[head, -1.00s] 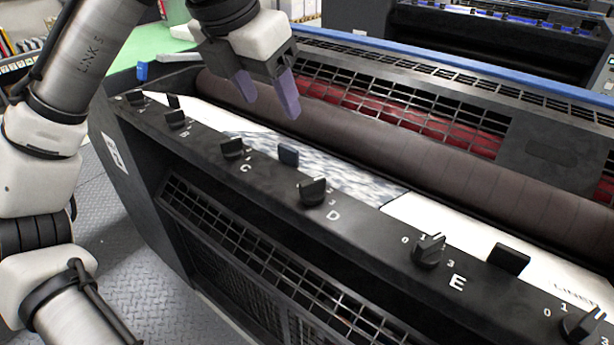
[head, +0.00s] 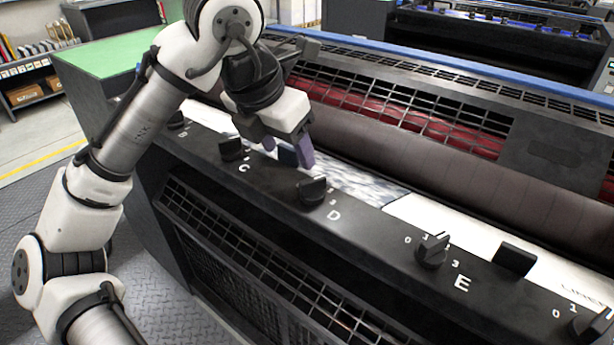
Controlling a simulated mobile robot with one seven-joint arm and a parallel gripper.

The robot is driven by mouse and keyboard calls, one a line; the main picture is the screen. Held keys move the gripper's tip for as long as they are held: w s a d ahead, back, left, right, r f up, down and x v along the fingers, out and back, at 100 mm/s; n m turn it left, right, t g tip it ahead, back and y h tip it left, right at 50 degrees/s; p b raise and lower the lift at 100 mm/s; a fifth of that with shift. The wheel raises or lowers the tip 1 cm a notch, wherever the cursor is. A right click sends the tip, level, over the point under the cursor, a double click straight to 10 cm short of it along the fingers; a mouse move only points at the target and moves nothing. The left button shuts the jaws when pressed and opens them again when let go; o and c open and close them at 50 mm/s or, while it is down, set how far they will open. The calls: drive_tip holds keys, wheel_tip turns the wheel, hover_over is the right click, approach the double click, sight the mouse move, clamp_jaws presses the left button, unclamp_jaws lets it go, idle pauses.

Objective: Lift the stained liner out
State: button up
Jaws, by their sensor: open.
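The stained liner (head: 362,185), pale with a mottled blue-grey stain, lies in the long trough between the knob panel and the dark roller. My arm and gripper hide much of its left part. My gripper (head: 287,157) is open, its purple fingers pointing down at the panel's inner edge between knobs C and D. A small black upright tab (head: 287,155) shows between the fingers; I cannot tell whether they touch it. Right of the stain, past a dark edge line, lies a clean white liner (head: 430,213) with partly visible lettering.
The black panel (head: 375,232) carries several knobs, with D (head: 312,190) close to my gripper and E (head: 432,250) further right. Another black tab (head: 515,260) stands right of E. The brown roller (head: 400,150) and a wire grille (head: 400,110) run behind the trough.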

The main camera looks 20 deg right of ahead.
clamp_jaws()
drive_tip(key=shift+r, duration=0.1)
idle(0.3)
